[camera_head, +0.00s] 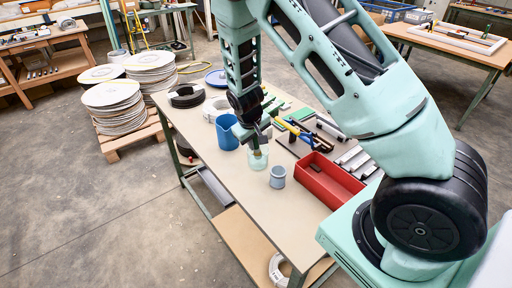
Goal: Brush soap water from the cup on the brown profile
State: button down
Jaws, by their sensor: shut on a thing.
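My gripper (256,136) points down over the middle of the workbench. It is shut on a small brush (256,151), mostly hidden by the fingers. The brush's lower end is at the mouth of a pale green, see-through cup (258,162) standing upright on the bench. From this angle I cannot tell how deep the brush reaches into the cup. A dark, narrow strip (287,148) lies to the right of the cup, among tools; it may be the brown profile, but it is too small to be sure.
A blue jug (227,133) stands just left of my gripper. A grey cup (277,177) stands in front of the green cup. A red bin (330,181) and grey profiles (352,158) lie to the right. The bench's (236,178) front left is clear.

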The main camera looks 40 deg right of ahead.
jog(key=shift+r+p, duration=3.1)
jog(key=shift+r, duration=1.25)
jog(key=shift+r, duration=0.1)
notch_tip(320, 180, up, 4)
jog(key=p, duration=0.3)
